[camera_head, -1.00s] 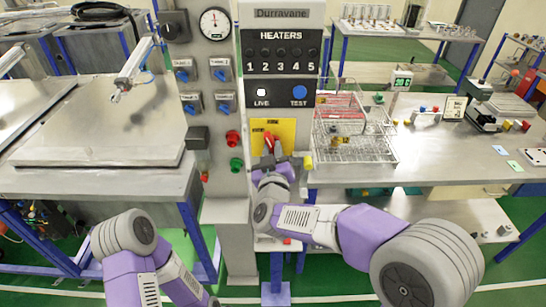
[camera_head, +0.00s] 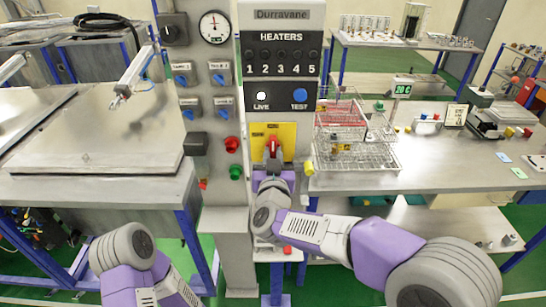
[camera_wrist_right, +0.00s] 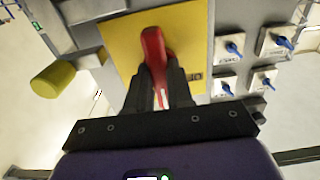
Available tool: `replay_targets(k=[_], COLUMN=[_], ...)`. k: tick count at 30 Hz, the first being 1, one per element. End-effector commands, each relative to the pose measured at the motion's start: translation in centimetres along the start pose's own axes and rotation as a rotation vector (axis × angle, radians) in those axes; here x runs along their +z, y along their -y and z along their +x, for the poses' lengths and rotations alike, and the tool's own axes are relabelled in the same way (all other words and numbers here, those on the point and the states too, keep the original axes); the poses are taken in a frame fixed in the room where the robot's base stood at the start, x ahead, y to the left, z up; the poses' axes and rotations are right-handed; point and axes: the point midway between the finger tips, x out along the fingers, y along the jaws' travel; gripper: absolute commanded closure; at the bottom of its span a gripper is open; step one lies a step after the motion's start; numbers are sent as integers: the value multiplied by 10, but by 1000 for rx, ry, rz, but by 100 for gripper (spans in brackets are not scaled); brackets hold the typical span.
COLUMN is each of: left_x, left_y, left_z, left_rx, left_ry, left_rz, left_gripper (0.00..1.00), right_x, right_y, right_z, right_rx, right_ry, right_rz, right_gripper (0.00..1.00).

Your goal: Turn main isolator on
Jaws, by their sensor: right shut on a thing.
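The main isolator is a red handle (camera_head: 273,145) on a yellow plate (camera_head: 288,131), low on the grey heater panel. In the head view the handle stands about upright. My right gripper (camera_head: 272,164) is at the plate from below. The right wrist view shows its black fingers (camera_wrist_right: 158,85) shut on the red handle (camera_wrist_right: 154,48), one on each side, in front of the yellow plate (camera_wrist_right: 119,48). The fingers hide the handle's lower part and some plate lettering. Of my left arm only links show at bottom left; its gripper is out of view.
A yellow knob (camera_head: 309,168) sits right of the plate; red (camera_head: 232,144) and green (camera_head: 236,172) buttons sit left. Blue-handled switches (camera_head: 222,74) are above them. A wire basket (camera_head: 360,157) stands on the right bench. A metal platen (camera_head: 100,130) lies at left.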

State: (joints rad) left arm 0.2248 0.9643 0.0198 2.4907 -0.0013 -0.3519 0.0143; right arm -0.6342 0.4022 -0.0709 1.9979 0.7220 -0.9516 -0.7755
Motion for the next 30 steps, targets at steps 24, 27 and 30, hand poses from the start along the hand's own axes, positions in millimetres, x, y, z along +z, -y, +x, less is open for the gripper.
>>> replay_targets(k=[24,27,30], left_x=[0,0,0], left_y=[0,0,0], left_z=[0,-1,-1], left_rx=[0,0,0], left_ry=[0,0,0], left_rz=[0,0,0], left_gripper=[57,57,57], right_x=[-1,-1,0], right_y=[1,1,0], right_z=[-18,-36,-52], right_rx=[-1,-3,-2], right_ry=[1,0,1], right_rz=[2,2,2], right_gripper=[53,53,53])
